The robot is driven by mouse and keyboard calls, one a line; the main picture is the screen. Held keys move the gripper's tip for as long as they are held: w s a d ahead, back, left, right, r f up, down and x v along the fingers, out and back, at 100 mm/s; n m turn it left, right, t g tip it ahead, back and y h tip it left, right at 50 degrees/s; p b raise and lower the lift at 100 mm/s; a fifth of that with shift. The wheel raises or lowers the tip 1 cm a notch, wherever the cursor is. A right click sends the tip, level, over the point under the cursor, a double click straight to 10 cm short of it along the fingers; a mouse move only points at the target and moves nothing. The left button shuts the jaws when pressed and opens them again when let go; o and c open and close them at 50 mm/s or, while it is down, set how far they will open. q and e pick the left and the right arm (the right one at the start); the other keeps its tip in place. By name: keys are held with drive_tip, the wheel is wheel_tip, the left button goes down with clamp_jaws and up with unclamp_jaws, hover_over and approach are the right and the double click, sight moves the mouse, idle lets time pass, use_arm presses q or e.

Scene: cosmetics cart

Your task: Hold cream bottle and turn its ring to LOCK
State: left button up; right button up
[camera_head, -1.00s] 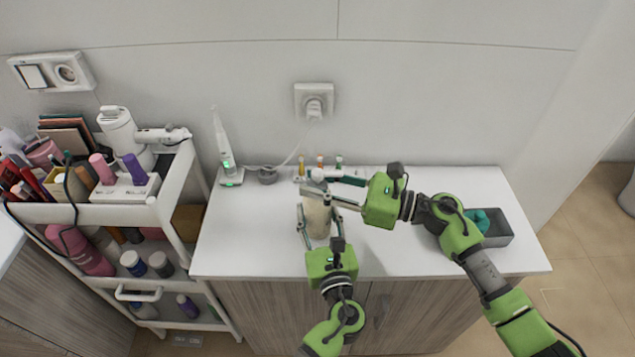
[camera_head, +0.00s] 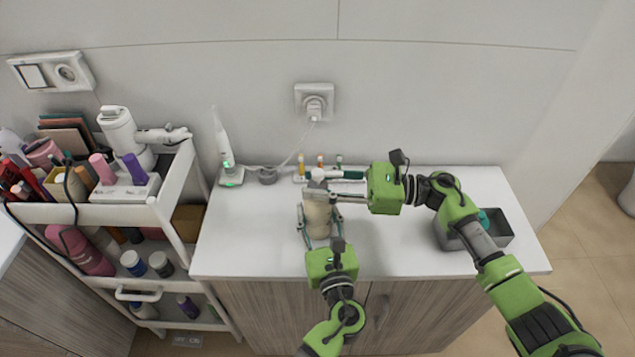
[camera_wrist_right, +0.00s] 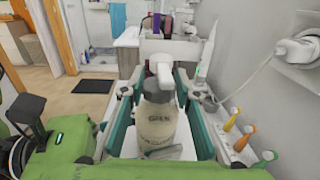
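The cream bottle (camera_head: 318,218) stands upright on the white counter, beige with a white pump top. In the right wrist view the bottle (camera_wrist_right: 157,128) faces me with lettering that seems to read OPEN, its white nozzle (camera_wrist_right: 156,62) above. My left gripper (camera_head: 318,222) has its fingers on both sides of the bottle's body, seemingly against it. My right gripper (camera_head: 328,188) reaches in from the right at the height of the neck. In its wrist view the teal fingers (camera_wrist_right: 159,103) stand on either side of the neck with gaps visible. The ring is too small to read clearly.
Behind the bottle is a rack of small coloured-tip items (camera_head: 320,170). An electric toothbrush (camera_head: 224,150) on its charger stands at left. A grey tray (camera_head: 500,238) is at right beneath my right arm. A loaded cart (camera_head: 165,205) stands left of the counter.

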drive_tip(key=shift+o, duration=1.2)
drive_tip(key=shift+d, duration=0.15)
drive_tip(key=d, duration=1.2)
drive_tip(key=shift+s, duration=0.45)
drive_tip(key=shift+a, duration=0.1)
use_arm(q)
drive_tip(key=o, duration=1.5)
